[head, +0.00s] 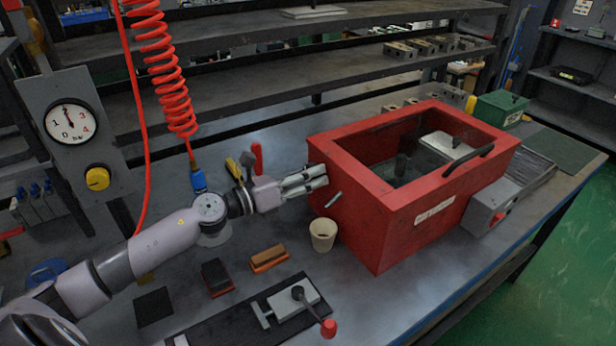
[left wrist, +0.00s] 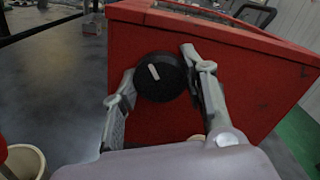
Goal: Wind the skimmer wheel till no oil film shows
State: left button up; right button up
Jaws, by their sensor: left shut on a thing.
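The red tank (head: 430,215) stands on the bench, open at the top. Dark contents (head: 385,172) show inside; I cannot tell whether an oil film lies on them. The skimmer wheel (left wrist: 158,86), a round black knob with a pale mark, sits on the tank's left side. My left gripper (head: 318,180) is shut on the wheel, with one finger on either side of it in the left wrist view. In the head view the gripper hides the wheel. My right gripper is not in view.
A cream cup (head: 323,236) stands below a small spout (head: 333,199) on the tank. A brown-topped block (head: 268,259) and a clamp with a red knob (head: 296,300) lie in front. A gauge panel (head: 75,140) and red coiled hose (head: 168,75) are at left.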

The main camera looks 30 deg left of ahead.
pick_arm(q)
jog(key=shift+f, duration=0.1)
jog(key=o, duration=1.2)
jog(key=shift+s, duration=0.1)
jog(key=v, duration=1.2)
